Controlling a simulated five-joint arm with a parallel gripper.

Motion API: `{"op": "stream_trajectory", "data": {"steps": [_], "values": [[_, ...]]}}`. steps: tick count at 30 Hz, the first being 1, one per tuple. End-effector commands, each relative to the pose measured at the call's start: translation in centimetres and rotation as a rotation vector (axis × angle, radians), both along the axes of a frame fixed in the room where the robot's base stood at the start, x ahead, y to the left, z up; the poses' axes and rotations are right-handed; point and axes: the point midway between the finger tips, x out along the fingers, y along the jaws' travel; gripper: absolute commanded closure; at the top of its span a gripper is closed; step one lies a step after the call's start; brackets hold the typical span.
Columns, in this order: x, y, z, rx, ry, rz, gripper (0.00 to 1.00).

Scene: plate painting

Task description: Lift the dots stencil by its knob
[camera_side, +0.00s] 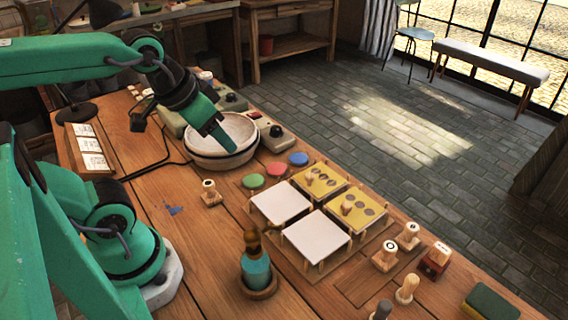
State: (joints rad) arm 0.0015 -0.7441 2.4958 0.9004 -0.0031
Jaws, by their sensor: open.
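Two yellow stencil plates lie on the right half of the table, each with dark cut-outs and a small wooden knob. The farther stencil (324,189) shows several dark holes beside its knob (309,179). The nearer stencil (372,208) also has dark holes and a knob (347,207). The holes are too small to tell for certain which one is the dots stencil.
Two white square plates (279,203) (316,237) on pegged stands adjoin the stencils. Green, red and blue discs (276,170) lie behind them. A teal bottle (255,269), wooden stamps (408,237) and a green sponge (492,301) stand nearer. The pale bowl (250,129) sits below my gripper.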

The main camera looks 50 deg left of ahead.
Motion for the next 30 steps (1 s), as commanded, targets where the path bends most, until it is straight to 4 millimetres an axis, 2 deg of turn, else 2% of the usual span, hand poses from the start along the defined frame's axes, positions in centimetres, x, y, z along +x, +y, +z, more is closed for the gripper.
{"op": "stream_trajectory", "data": {"steps": [5, 11, 21, 30], "values": [[0.9, -0.3, 0.2, -0.009, 0.021, 0.004, 0.52], [3.2, -1.2, 0.5, -0.031, 0.071, 0.020, 0.52], [8.5, -3.6, 0.0, -0.064, 0.177, 0.059, 0.52], [13.1, -6.4, -1.9, -0.079, 0.272, 0.100, 0.52]]}}
